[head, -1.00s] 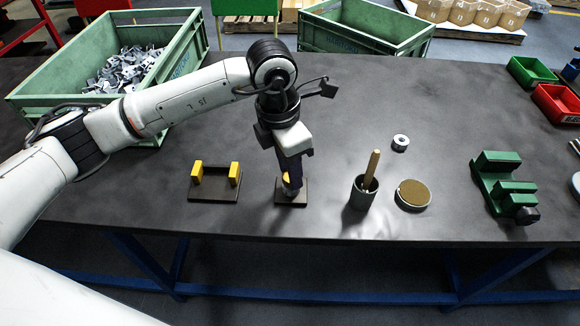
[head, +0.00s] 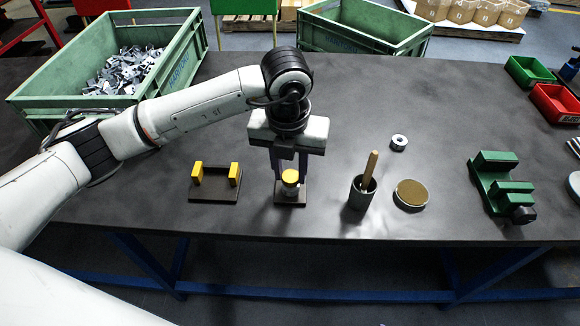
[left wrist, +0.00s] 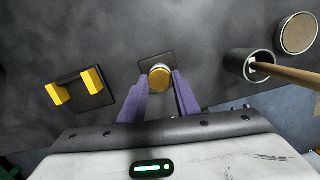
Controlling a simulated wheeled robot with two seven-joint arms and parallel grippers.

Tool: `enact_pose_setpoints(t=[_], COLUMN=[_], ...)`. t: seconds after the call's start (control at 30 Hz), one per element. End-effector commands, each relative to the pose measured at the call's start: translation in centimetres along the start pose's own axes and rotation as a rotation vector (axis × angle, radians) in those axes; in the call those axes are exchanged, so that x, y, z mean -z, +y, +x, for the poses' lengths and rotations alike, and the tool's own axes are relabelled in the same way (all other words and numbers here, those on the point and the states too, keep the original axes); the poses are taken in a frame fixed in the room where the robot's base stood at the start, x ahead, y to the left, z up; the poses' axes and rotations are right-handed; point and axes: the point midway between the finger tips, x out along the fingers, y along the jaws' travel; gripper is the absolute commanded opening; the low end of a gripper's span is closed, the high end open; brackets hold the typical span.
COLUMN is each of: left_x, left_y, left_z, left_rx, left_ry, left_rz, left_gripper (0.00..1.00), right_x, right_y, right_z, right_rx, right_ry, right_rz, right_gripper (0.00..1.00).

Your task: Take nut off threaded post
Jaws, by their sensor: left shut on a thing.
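A yellow round nut (head: 290,176) sits at the top of a short upright post on a dark square base plate (head: 290,201). Below the yellow part a pale section shows; the thread itself cannot be made out. My left gripper (head: 290,181) points down with one purple finger on each side of the nut and is shut on it. In the left wrist view the nut (left wrist: 160,78) lies between the fingertips, above the base plate (left wrist: 146,59). My right gripper is not in view.
A dark plate with two yellow blocks (head: 216,181) lies to the left. To the right are a cup (head: 359,193) with a wooden handle, a round brown-topped disc (head: 411,194), a metal ring (head: 399,142) and a green fixture (head: 497,184). Green crates (head: 165,81) stand behind.

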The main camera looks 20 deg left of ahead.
Motion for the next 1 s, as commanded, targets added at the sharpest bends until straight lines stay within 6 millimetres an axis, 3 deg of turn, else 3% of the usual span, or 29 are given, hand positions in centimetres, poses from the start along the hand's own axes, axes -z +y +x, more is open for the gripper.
enact_pose_setpoints(t=[0.7, 1.0], left_x=[0.0, 0.0], left_y=[-0.2, -0.2], left_z=[-0.1, 0.0], left_rx=[-0.082, -0.089], left_ry=[0.003, 0.002], left_rz=[-0.657, -0.723], left_gripper=[0.07, 0.07], right_x=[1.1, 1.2], right_y=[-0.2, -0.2], right_z=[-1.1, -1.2], right_rx=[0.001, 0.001], right_ry=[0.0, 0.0], right_rz=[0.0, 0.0], right_gripper=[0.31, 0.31])
